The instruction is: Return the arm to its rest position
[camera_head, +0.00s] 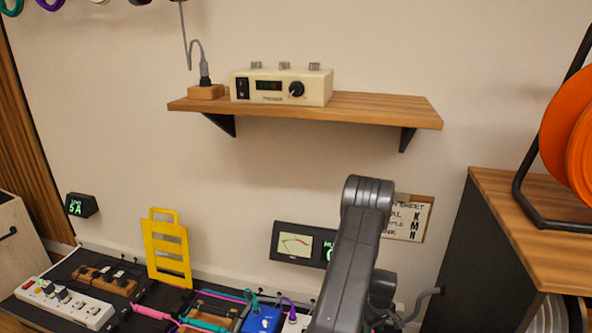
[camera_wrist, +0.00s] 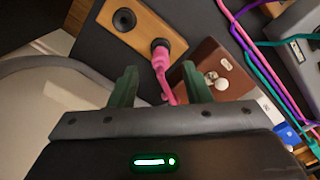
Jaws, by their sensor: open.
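My arm (camera_head: 350,260) rises from the bottom edge of the head view, right of centre, and bends at a grey joint in front of the wall. My gripper does not show clearly in the head view. In the wrist view my gripper (camera_wrist: 157,88) shows two green fingers spread apart. A pink plug (camera_wrist: 161,58) with its cable shows between and beyond the fingers, seated at the end of a wooden block (camera_wrist: 140,28). The fingers do not appear closed on it.
A wall shelf (camera_head: 380,105) holds a cream power unit (camera_head: 310,88). Below are a white power strip (camera_head: 60,303), a yellow rack (camera_head: 167,250), a blue pedal (camera_head: 262,320) and a meter panel (camera_head: 296,243). A wooden-topped cabinet (camera_head: 520,215) with orange discs (camera_head: 570,125) stands at right.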

